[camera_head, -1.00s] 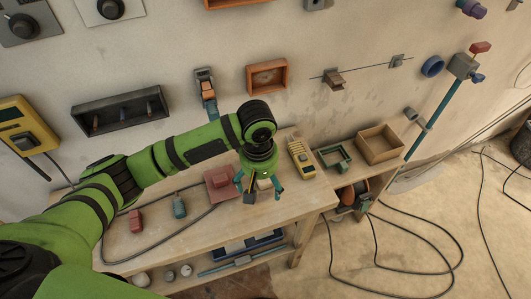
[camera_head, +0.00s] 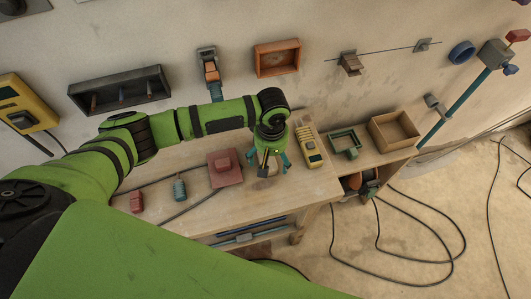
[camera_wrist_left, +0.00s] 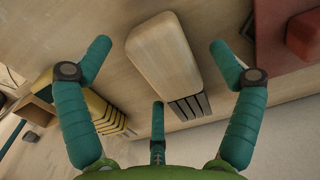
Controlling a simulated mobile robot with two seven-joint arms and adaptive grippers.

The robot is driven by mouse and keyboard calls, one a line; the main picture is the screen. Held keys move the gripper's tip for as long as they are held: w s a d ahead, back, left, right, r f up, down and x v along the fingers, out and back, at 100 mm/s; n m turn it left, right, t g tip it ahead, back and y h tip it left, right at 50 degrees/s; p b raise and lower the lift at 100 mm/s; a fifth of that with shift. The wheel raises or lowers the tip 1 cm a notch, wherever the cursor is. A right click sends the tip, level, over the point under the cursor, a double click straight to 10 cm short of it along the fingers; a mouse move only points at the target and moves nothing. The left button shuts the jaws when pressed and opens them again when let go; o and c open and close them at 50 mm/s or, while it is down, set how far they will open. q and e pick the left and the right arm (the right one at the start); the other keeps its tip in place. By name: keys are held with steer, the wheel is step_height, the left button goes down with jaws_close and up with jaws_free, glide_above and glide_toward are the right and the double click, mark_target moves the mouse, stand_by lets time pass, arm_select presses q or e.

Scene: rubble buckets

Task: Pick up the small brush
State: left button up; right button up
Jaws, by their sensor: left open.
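The small brush (camera_wrist_left: 165,55) shows in the left wrist view as a pale wooden block with dark bristles at one end. It lies on the wooden bench, framed by the spread fingers of my left gripper (camera_wrist_left: 157,65). No finger visibly grips it. In the head view my left gripper (camera_head: 271,165) points down at the bench, and the brush (camera_head: 263,171) is partly hidden beneath it. My right gripper is not in view.
A green frame (camera_head: 345,141) and an open wooden box (camera_head: 394,131) stand farther right. Cables lie across the floor.

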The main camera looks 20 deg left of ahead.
arm_select(q)
steer(key=c, duration=1.1)
steer(key=shift+c, duration=0.7)
steer(key=shift+r, duration=0.55)
step_height(320, 180, up, 3)
steer(key=shift+f+b, duration=0.2)
steer(key=shift+b, duration=0.15)
steer(key=d+r+b, duration=0.1)
steer(key=d+r, duration=0.1)
steer(key=d, duration=0.2)
steer(key=w+d+r+b, duration=0.1)
steer(key=d+r, duration=0.2)
steer(key=w+d+r, duration=0.1)
steer(key=d+r, duration=0.1)
steer(key=d, duration=0.2)
steer(key=shift+w+d+r+b, duration=0.2)
steer(key=shift+d+r+b, duration=0.1)
steer(key=shift+b, duration=0.1)
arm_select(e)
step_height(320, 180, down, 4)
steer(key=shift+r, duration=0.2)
arm_select(q)
steer(key=shift+f, duration=0.1)
